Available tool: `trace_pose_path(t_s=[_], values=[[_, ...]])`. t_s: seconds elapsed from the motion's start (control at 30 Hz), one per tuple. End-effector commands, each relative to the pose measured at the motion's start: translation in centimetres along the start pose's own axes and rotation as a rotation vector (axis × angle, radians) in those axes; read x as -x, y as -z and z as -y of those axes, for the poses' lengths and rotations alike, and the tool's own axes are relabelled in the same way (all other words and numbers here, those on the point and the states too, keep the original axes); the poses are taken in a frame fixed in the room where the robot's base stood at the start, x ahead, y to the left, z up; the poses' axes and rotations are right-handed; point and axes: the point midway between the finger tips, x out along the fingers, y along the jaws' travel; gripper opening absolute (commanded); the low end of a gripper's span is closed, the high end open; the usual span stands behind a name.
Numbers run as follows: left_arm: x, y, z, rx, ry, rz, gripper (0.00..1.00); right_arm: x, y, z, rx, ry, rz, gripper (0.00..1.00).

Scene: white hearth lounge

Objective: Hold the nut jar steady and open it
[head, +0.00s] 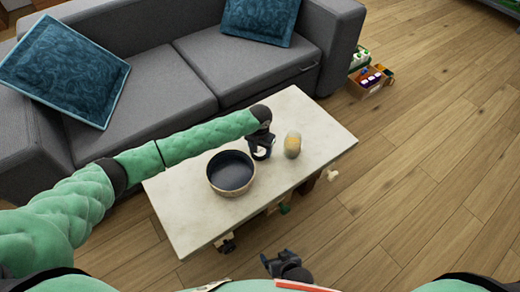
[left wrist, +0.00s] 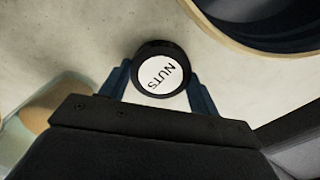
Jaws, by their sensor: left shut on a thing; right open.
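The nut jar (left wrist: 163,75) has a round black lid with a white label reading NUTS, seen from above in the left wrist view. My left gripper (left wrist: 160,88) is shut on it, one dark blue finger on each side. In the head view my left gripper (head: 261,153) is over the coffee table beside the bowl, and the jar there is mostly hidden by the gripper. The lid is on the jar. My right gripper (head: 280,262) is open and empty, low in front of the table's near edge.
The pale coffee table (head: 190,215) carries a dark bowl with a tan rim (head: 231,173) left of the gripper and a yellow-and-pale container (head: 292,145) to its right. A grey sofa (head: 150,75) stands behind. A crate of items (head: 370,80) is on the floor, back right.

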Motion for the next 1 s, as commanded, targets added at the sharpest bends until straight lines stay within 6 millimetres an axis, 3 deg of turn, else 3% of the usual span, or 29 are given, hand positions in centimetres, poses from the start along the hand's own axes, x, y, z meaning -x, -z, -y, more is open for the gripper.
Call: trace_pose_path(t_s=[0.3,0.33,0.43,0.77,1.0], values=[[-0.1,0.0,-0.1,0.0,0.0,0.0,0.34,0.1,0.1,0.0,0.0,-0.001,0.001,0.82],[-0.2,0.0,-0.1,0.0,0.0,0.0,0.66,0.1,0.1,-0.1,0.0,-0.001,0.001,0.82],[-0.2,0.0,0.0,-0.001,0.0,0.0,0.84,0.1,0.1,-0.1,0.0,-0.001,0.001,0.82],[0.0,0.0,0.0,-0.001,0.0,-0.001,0.84,-0.1,0.1,-0.2,0.001,-0.002,-0.001,0.82],[3.0,0.1,0.0,-0.002,-0.001,-0.003,0.84,0.1,0.4,-0.1,0.002,-0.002,-0.002,0.82]])
